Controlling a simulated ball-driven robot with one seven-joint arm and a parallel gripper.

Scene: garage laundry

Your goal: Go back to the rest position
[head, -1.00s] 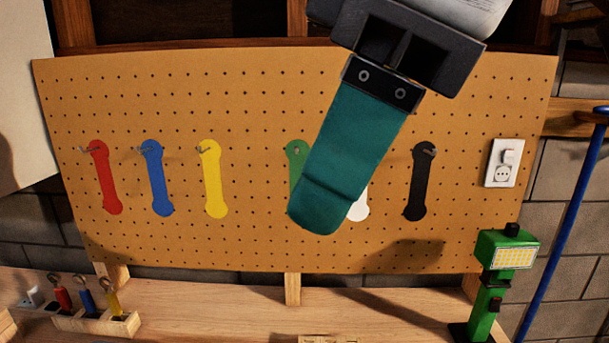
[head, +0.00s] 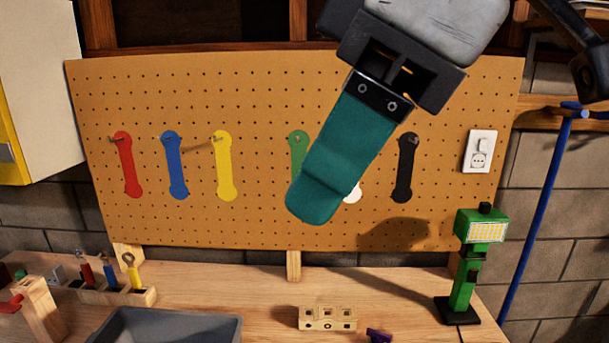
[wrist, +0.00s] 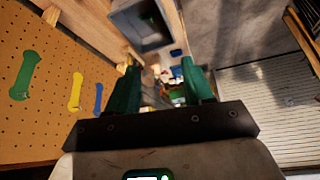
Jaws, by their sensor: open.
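My gripper (head: 315,200) hangs in front of the pegboard in the head view, its teal finger pointing down and left. It covers part of the green and white tool shapes on the board. In the wrist view my gripper (wrist: 163,78) shows two teal fingers standing apart with nothing between them, so it is open and empty. It touches nothing that I can see.
The pegboard (head: 255,100) stands behind the wooden workbench (head: 240,285). On the bench are a grey bin (head: 170,325), a wooden block with holes (head: 328,318), a tool holder (head: 120,297) and a green work lamp (head: 465,270). A blue pole (head: 540,220) leans at right.

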